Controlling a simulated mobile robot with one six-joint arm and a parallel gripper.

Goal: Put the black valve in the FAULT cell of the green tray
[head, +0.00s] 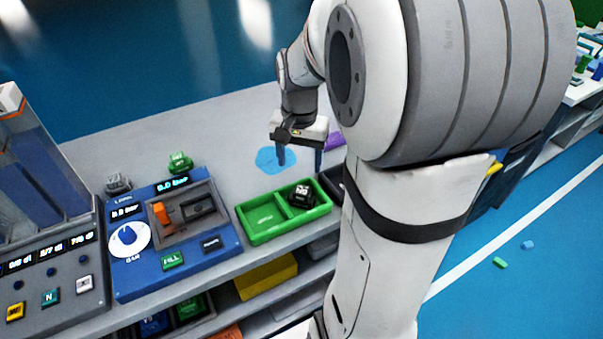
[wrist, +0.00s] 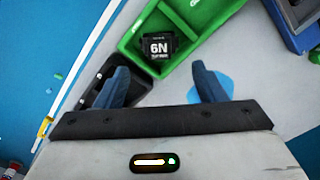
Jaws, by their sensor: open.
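The green tray (head: 262,219) stands on the bench's front edge and has two cells. The black valve (head: 303,195) sits in its right cell, with white lettering on top. The left cell is empty, with lettering on its floor too small to read, so I cannot tell which cell is FAULT. In the wrist view the valve (wrist: 159,48) lies in the cell of the tray (wrist: 192,14) nearer the fingers. My gripper (head: 300,158) is open and empty, above the bench behind the tray. Its fingers (wrist: 160,85) show apart, clear of the valve.
A blue panel (head: 218,254) with a dial and orange lever stands left of the tray. A green valve (head: 180,162) and a grey one (head: 118,184) are behind it. A dark tray (wrist: 88,91) adjoins the green tray. A flat blue patch (head: 272,162) marks the clear bench.

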